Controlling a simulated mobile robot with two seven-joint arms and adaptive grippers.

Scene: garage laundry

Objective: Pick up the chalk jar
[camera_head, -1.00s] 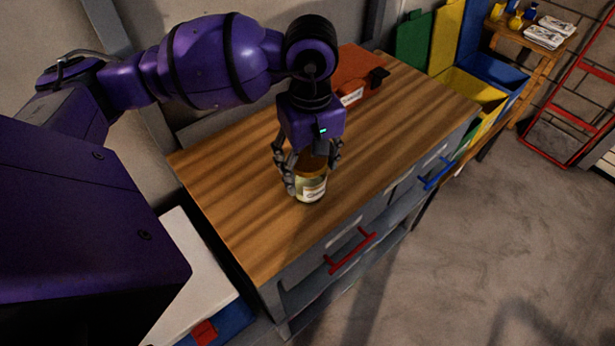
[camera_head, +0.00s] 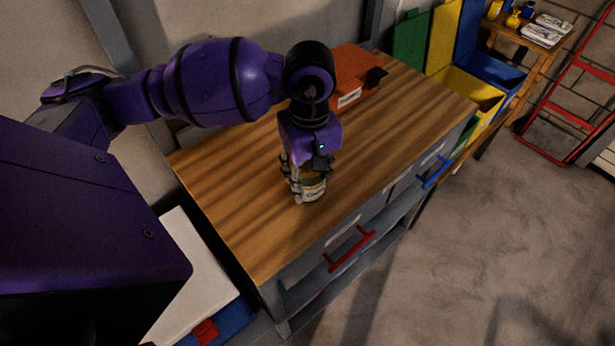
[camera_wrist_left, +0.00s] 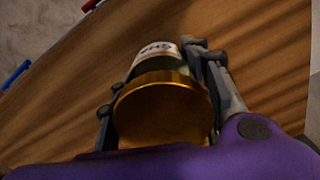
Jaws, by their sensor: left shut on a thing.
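The chalk jar (camera_head: 313,188) stands upright on the wooden top of the workbench (camera_head: 235,215), near its front edge. It has a pale label and a gold lid; the lid (camera_wrist_left: 163,105) fills the middle of the left wrist view, with part of the label (camera_wrist_left: 155,50) beyond it. My left gripper (camera_head: 303,187) comes down over the jar from above, shut on it with fingers on both sides. The fingers hide part of the jar in the head view. I cannot see a gap between the jar and the wood. My right gripper is not in view.
An orange toolbox (camera_head: 352,72) sits at the back of the bench, behind my gripper. A red handle (camera_head: 350,250) and a blue handle (camera_head: 435,173) stick out from the bench front. Coloured bins (camera_head: 470,90) stand beyond its right end. The bench top around the jar is clear.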

